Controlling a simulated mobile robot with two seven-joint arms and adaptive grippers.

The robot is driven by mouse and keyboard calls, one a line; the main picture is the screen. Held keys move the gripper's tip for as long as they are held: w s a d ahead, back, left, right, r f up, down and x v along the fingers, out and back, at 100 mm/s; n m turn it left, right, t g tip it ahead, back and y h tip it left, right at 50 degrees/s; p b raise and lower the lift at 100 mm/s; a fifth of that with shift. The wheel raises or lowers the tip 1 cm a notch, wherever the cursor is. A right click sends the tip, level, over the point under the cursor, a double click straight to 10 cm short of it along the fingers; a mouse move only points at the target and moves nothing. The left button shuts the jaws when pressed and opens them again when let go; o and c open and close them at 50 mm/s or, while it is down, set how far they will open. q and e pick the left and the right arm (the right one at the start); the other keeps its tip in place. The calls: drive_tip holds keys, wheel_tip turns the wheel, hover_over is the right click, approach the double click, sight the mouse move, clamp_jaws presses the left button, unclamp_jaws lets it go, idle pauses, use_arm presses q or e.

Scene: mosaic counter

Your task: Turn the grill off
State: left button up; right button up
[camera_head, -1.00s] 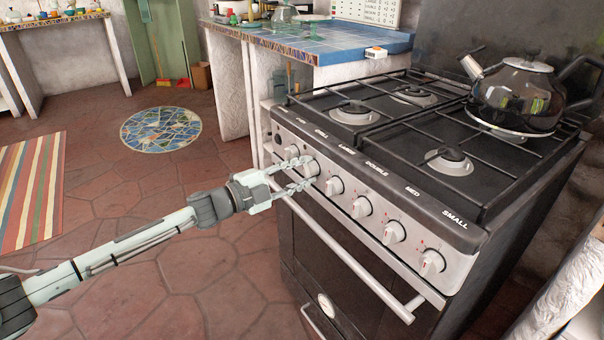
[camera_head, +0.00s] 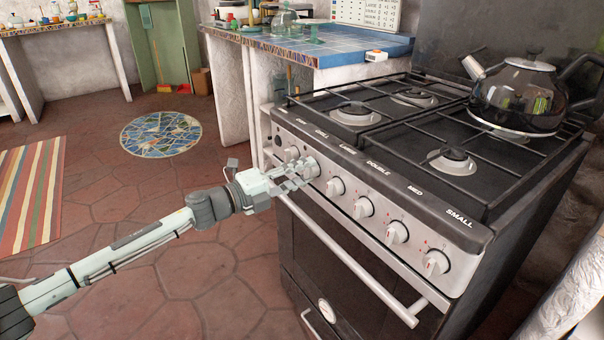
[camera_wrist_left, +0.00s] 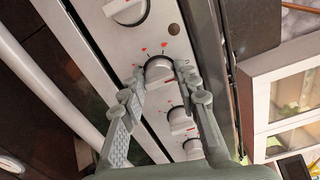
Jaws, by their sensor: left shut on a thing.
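The black and steel stove (camera_head: 400,160) has a row of several round silver knobs along its front panel. My left gripper (camera_head: 300,172) is at the second knob from the far left (camera_head: 311,167). In the left wrist view its two fingers (camera_wrist_left: 160,92) are closed on either side of this knob (camera_wrist_left: 158,68), whose red marks show on the panel around it. The knob on the far left (camera_head: 291,154) is just beyond the gripper. The fingers partly hide the held knob. The printed label for it is too small to read surely. My right gripper is not in view.
An oven handle bar (camera_head: 350,255) runs below the knobs, close under the gripper. A dark kettle (camera_head: 517,95) sits on the back right burner. A blue tiled counter (camera_head: 330,45) stands beyond the stove.

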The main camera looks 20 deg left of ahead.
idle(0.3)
use_arm(q)
drive_tip(key=o, duration=1.2)
drive_tip(key=shift+c, duration=0.2)
drive_tip(key=v, duration=1.2)
